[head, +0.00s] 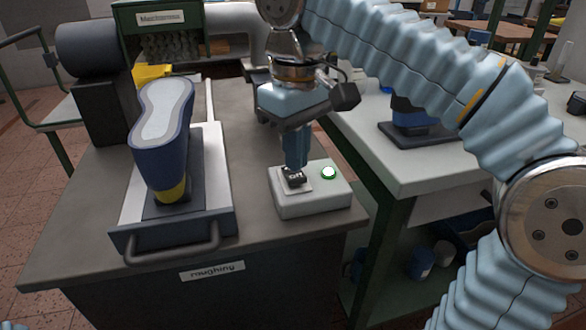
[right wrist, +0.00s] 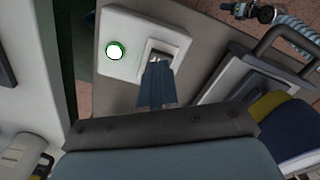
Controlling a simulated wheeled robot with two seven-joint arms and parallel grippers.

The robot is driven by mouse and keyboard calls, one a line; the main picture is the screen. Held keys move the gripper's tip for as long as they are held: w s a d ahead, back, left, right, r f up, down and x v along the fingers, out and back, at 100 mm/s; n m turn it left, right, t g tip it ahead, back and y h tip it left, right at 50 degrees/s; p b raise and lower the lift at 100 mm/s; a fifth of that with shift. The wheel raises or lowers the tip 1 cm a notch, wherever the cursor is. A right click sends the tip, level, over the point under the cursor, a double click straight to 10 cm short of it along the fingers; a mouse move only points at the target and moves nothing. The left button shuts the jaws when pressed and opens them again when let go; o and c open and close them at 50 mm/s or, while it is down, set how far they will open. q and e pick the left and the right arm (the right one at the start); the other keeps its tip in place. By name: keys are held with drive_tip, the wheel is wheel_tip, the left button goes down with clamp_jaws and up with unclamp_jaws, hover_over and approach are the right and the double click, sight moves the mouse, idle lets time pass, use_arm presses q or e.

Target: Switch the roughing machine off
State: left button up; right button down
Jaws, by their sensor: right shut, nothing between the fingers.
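The roughing machine's control box (head: 312,199) is a white block at the front right of the grey bench. It carries a black rocker switch (head: 295,179) on a light plate and a round white light with a green ring (head: 328,173). My right gripper (head: 295,165) is shut and points down with its fingertips at the switch, touching or very close to it. The left gripper is not in view.
A blue shoe last (head: 163,140) with a grey sole stands on a sliding tray (head: 218,200) with a front handle, left of the box. The bench front bears a "roughing" label (head: 212,271). A second bench (head: 440,160) stands to the right across a gap.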

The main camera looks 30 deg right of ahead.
sight(296, 176)
drive_tip(key=shift+f+b, duration=0.7)
drive_tip(key=shift+f, duration=0.35)
idle(0.5)
wheel_tip(296, 176, up, 5)
drive_tip(key=p, duration=0.5)
drive_tip(key=shift+r+p, duration=0.5)
drive_tip(key=shift+r, duration=0.55)
